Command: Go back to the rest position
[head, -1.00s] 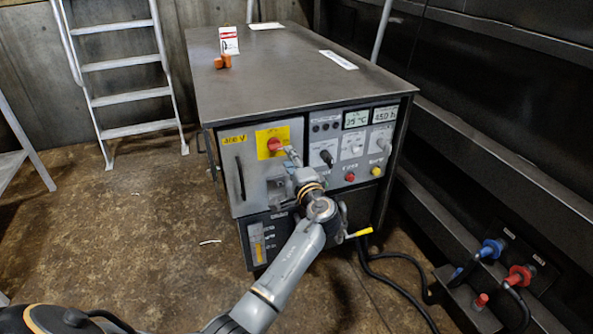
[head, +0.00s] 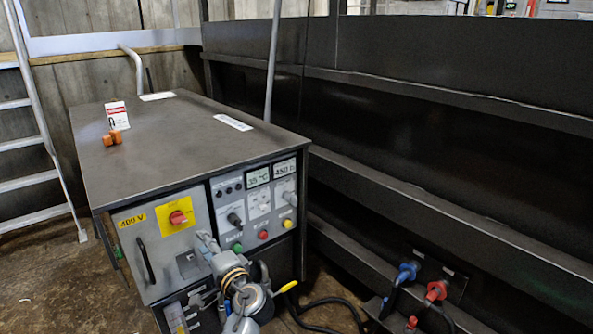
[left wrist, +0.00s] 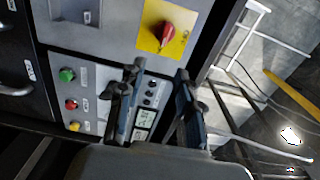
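The red rotary switch (head: 177,217) sits on a yellow plate on the front of the grey control cabinet (head: 150,262). It also shows in the left wrist view (left wrist: 167,33), turned sideways. My left gripper (head: 208,242) is in front of the cabinet, just below and right of the switch in the head view. In the left wrist view my left gripper (left wrist: 157,85) has its two fingers apart with nothing between them. The switch lies beyond the fingertips, apart from them. My right gripper is not in view.
The cabinet top (head: 190,150) carries orange padlock-like pieces (head: 112,138), a red-and-white tag (head: 117,115) and paper labels. A dark ribbed wall (head: 440,130) stands close on the right, with blue and red cable plugs (head: 436,290) low down. A ladder (head: 40,140) stands at left.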

